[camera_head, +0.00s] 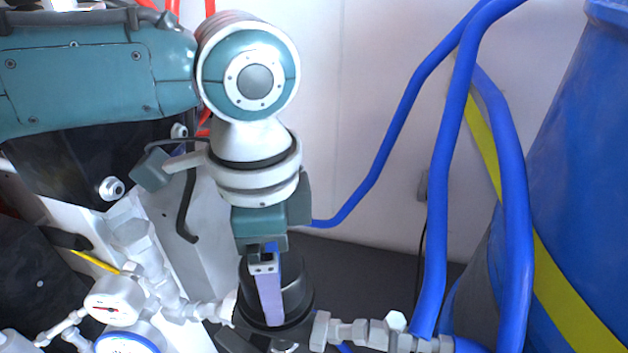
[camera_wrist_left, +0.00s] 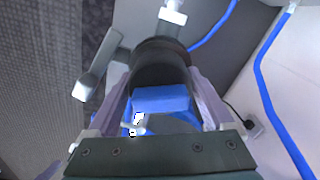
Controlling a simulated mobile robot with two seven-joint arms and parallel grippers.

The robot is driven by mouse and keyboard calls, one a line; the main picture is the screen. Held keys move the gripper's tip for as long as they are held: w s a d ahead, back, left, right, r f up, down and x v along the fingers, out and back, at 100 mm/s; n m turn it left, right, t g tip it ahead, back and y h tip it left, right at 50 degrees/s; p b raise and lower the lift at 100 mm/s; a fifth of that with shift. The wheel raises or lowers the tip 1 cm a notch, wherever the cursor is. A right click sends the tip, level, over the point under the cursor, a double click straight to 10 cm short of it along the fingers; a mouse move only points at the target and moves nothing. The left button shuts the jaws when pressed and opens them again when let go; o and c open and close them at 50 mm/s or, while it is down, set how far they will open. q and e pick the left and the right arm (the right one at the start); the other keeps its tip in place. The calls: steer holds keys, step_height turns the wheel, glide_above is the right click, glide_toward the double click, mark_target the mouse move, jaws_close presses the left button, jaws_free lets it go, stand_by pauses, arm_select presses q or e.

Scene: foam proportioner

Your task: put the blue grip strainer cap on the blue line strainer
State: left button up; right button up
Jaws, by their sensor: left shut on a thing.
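My left gripper (camera_head: 268,298) points down in the head view, over a dark round body (camera_head: 296,290) that stands in the pipe line and appears to be the blue line strainer. In the left wrist view its two pale fingers close on either side of a blue block (camera_wrist_left: 162,99), the grip of the strainer cap. A black cylinder (camera_wrist_left: 160,60) shows just beyond the block. I cannot tell how much of it is cap and how much strainer, or whether the cap touches the strainer. The fingers and wrist hide most of the cap in the head view. My right gripper is not in view.
Pale pipe fittings (camera_head: 375,335) run right from the strainer to a blue hose (camera_head: 437,210). Pressure gauges (camera_head: 115,301) stand at the left. A large blue tank (camera_head: 580,190) with a yellow strap fills the right. A pale wall (camera_head: 350,110) lies behind.

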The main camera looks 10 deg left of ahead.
arm_select(q)
steer(key=shift+f, duration=0.3)
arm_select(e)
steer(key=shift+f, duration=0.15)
arm_select(q)
steer(key=o, duration=1.3)
steer(key=shift+c, duration=0.2)
